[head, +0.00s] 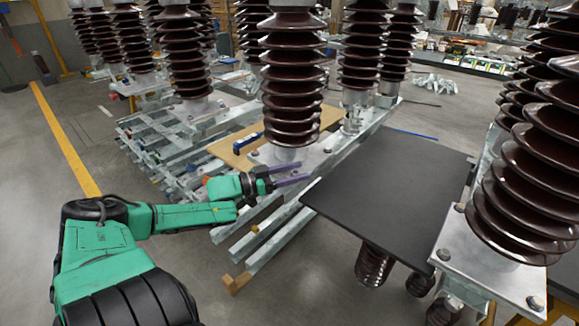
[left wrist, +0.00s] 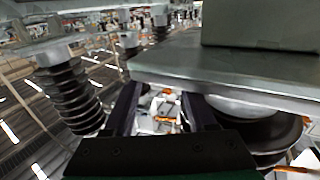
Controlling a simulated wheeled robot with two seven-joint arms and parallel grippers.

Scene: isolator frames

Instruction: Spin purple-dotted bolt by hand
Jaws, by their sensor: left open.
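My left gripper (head: 292,175) reaches in from the left in the head view, beside the metal base of the middle brown insulator (head: 292,90). Its two dark purple fingers are apart with nothing seen between them. In the left wrist view the open fingers (left wrist: 162,95) frame a distant, blurred background, and a grey metal plate (left wrist: 165,65) passes close above the right finger. Bolt heads show on the base plates, such as one bolt (head: 443,254) at the right. I cannot make out a purple dot on any bolt. My right gripper is not in view.
A dark flat panel (head: 390,185) lies right of the gripper. A large insulator (head: 535,165) on a metal base (head: 490,270) stands at the right. Metal rails (head: 262,240) run below my left arm. Open floor (head: 50,180) lies at the left.

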